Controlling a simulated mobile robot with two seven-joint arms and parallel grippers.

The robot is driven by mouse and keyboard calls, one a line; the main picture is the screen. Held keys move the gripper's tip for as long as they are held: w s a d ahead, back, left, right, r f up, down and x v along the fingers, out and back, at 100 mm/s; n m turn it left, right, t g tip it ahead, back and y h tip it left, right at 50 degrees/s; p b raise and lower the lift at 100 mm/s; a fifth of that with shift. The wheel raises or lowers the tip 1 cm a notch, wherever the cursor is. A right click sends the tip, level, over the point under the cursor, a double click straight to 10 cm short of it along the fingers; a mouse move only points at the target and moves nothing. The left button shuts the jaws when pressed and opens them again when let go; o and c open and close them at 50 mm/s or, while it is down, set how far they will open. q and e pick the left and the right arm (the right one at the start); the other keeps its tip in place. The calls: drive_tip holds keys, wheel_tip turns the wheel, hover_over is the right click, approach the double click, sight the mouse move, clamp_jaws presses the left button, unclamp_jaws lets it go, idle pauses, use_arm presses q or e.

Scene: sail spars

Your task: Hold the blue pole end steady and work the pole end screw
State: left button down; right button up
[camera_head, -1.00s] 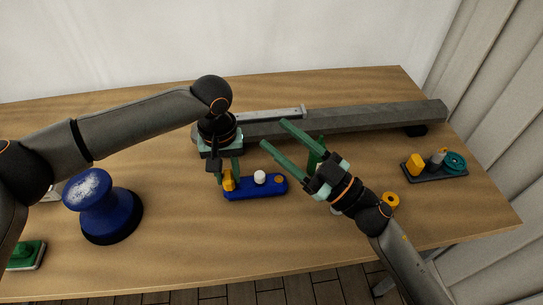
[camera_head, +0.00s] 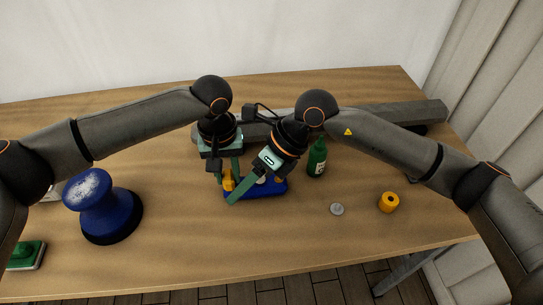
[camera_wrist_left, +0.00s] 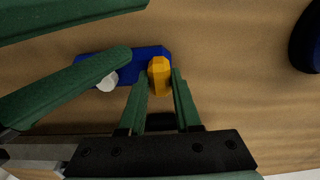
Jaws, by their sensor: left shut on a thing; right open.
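The blue pole end (camera_head: 271,191) lies flat on the table. A yellow block (camera_head: 228,184) stands at its left end. My left gripper (camera_head: 227,179) is shut on this block, which shows between its fingers in the left wrist view (camera_wrist_left: 159,74). The white round screw head (camera_wrist_left: 107,83) stands on the blue part beside the block. My right gripper (camera_head: 252,187) is open above the pole end, its fingers spread. In the left wrist view one right finger passes close by the screw head and partly covers it; I cannot tell whether they touch.
A green bottle (camera_head: 317,157) stands right of the pole end. A small grey disc (camera_head: 337,209) and a yellow ring (camera_head: 389,202) lie farther right. A long grey spar (camera_head: 385,114) lies behind. A blue spool-shaped stand (camera_head: 104,208) is at left. The front middle is clear.

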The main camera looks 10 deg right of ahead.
drive_tip(key=w+d+n+h, duration=0.1)
drive_tip(key=d, duration=0.1)
drive_tip(key=w+d+r+t+h, duration=0.1)
drive_tip(key=w+d, duration=0.1)
drive_tip(key=w+d+n+t+h, duration=0.1)
drive_tip(key=d, duration=0.1)
drive_tip(key=shift+w+r+n+h, duration=0.3)
drive_tip(key=shift+w+r+h, duration=0.05)
drive_tip(key=shift+h, duration=0.05)
drive_tip(key=shift+w+d+f, duration=0.1)
drive_tip(key=shift+f, duration=0.1)
drive_tip(key=x, duration=0.4)
drive_tip(key=shift+f, duration=0.1)
drive_tip(key=shift+w+f, duration=0.1)
drive_tip(key=shift+f, duration=0.05)
drive_tip(key=shift+c, duration=0.4)
clamp_jaws()
